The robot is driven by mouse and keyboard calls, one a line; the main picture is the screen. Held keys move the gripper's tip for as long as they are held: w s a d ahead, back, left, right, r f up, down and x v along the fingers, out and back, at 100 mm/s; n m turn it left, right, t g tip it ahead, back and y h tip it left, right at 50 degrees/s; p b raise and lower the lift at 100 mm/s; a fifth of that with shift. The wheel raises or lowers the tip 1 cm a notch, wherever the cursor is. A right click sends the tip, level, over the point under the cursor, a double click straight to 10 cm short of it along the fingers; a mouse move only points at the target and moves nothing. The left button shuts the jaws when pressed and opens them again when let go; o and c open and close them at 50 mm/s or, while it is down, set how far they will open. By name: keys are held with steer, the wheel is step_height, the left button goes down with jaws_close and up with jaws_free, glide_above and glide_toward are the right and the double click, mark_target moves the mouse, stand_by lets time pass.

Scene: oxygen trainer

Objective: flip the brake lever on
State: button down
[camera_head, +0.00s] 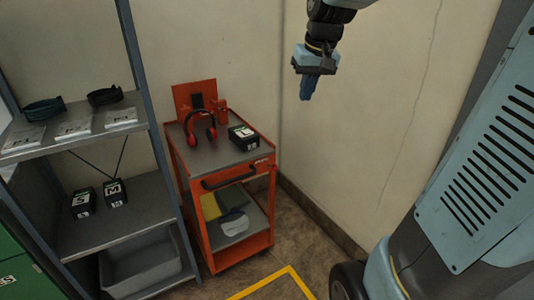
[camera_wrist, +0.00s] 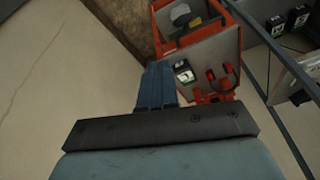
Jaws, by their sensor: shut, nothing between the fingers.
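My gripper (camera_head: 307,88) hangs in the air at the upper middle of the head view, in front of the bare wall and to the right of an orange cart (camera_head: 243,249). Its blue fingers point down and are shut, with nothing held. In the wrist view the shut fingers (camera_wrist: 155,85) point toward the cart (camera_wrist: 212,48), which is well apart from them. I cannot make out a brake lever in either view; cart wheels are not visible.
A grey shelf unit (camera_head: 135,220) stands left. Yellow floor tape (camera_head: 268,284) lies in front. The air around my gripper is clear.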

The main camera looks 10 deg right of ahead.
steer(key=w+d+f+g+y, duration=0.1)
steer(key=w+f, duration=0.4)
steer(key=w, duration=0.5)
steer(key=w+d+f+g, duration=0.1)
steer(key=w+f, duration=0.4)
steer(key=w, duration=0.5)
steer(key=w+d+f+g+y, duration=0.1)
steer(key=w+d+f, duration=0.1)
steer(key=w+f, duration=0.5)
steer(key=w+d+f+g+y, duration=0.1)
steer(key=w+d+f, duration=0.1)
steer(key=w+f, duration=0.5)
step_height(320, 180, down, 5)
steer(key=shift+r, duration=0.1)
